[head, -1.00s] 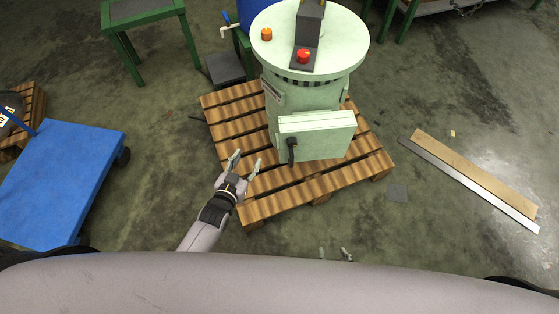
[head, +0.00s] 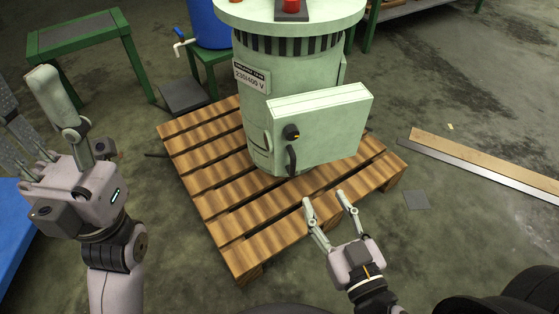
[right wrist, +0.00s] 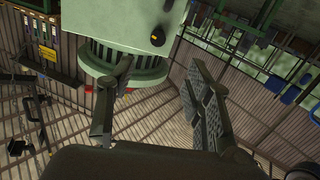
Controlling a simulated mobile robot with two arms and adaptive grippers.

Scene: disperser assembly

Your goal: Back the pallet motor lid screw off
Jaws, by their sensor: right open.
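The pale green pallet motor (head: 290,75) stands upright on a wooden pallet (head: 215,185). Its flat box lid (head: 335,118) faces front right, with a black round knob (head: 291,132) with a yellow mark and a curved black part below it. The knob also shows in the right wrist view (right wrist: 157,37). I cannot make out a separate lid screw. My right gripper (head: 327,200) is open and empty, in front of and below the box, apart from it; its fingers spread below the knob in the right wrist view (right wrist: 160,64). My left gripper (head: 38,115) is open and empty at far left, away from the motor.
A green table (head: 80,32) and a blue drum (head: 208,22) stand behind left. A blue cart (head: 18,235) is at the left edge. Long boards (head: 480,155) lie on the floor at right. A red button (head: 291,5) sits on top of the motor.

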